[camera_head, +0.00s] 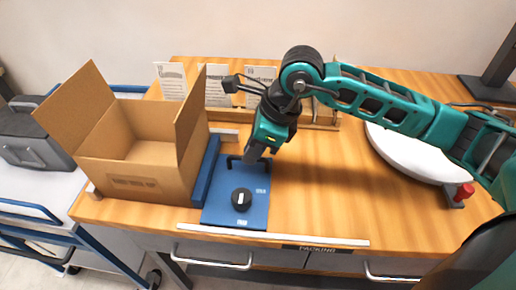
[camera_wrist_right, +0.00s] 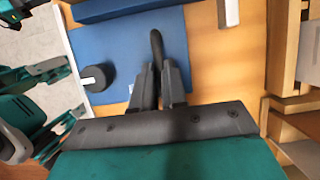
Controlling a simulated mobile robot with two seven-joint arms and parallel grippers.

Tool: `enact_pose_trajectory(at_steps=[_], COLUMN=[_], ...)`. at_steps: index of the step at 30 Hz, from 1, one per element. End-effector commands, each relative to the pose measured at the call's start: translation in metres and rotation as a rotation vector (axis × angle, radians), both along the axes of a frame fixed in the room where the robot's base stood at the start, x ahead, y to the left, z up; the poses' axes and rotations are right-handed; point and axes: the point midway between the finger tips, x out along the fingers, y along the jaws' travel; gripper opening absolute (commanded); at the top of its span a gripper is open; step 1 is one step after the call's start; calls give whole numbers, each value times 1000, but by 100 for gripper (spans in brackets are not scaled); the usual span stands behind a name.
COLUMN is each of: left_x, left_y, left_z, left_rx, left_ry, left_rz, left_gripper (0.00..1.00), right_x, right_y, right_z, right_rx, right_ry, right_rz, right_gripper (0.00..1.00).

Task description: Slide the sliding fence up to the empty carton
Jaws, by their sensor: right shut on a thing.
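The empty carton (camera_head: 138,150) stands open, flaps up, at the left end of the wooden table. The blue sliding fence has an upright wall (camera_head: 206,172) along the carton's right side and a flat plate (camera_head: 222,206) on the table, with a black knob (camera_head: 241,199) and a black bar handle (camera_head: 234,161). The wall looks very close to the carton; I cannot tell if they touch. My right gripper (camera_head: 254,156) is at the handle's right end. In the wrist view my right gripper (camera_wrist_right: 159,72) is shut on the handle (camera_wrist_right: 156,45), above the plate (camera_wrist_right: 120,50). My left gripper is not seen.
Several cards (camera_head: 218,85) stand in a wooden rack along the back. A round white plate (camera_head: 405,150) and a red button (camera_head: 464,192) are at the right. A pale strip (camera_head: 270,235) runs along the front edge. The table's middle is clear.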

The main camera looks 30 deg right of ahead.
Motion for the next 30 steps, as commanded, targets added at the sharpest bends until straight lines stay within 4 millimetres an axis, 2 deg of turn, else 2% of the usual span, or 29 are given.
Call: enact_pose_trajectory(at_steps=[1,2,10,20,23,30], left_x=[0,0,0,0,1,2], left_y=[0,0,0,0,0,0], left_z=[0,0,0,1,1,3], left_rx=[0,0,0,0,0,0], left_ry=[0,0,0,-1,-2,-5], left_rz=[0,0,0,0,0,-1], left_gripper=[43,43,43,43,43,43], right_x=[0,0,0,-1,-3,-13], right_y=[1,1,0,-3,-7,-24], right_z=[0,0,0,6,19,68], right_rx=[3,3,1,-1,-1,-1], right_ry=[-1,-1,-1,-3,-3,-7], right_rz=[1,1,1,-1,0,0], right_gripper=[0,13,38,38,38,38])
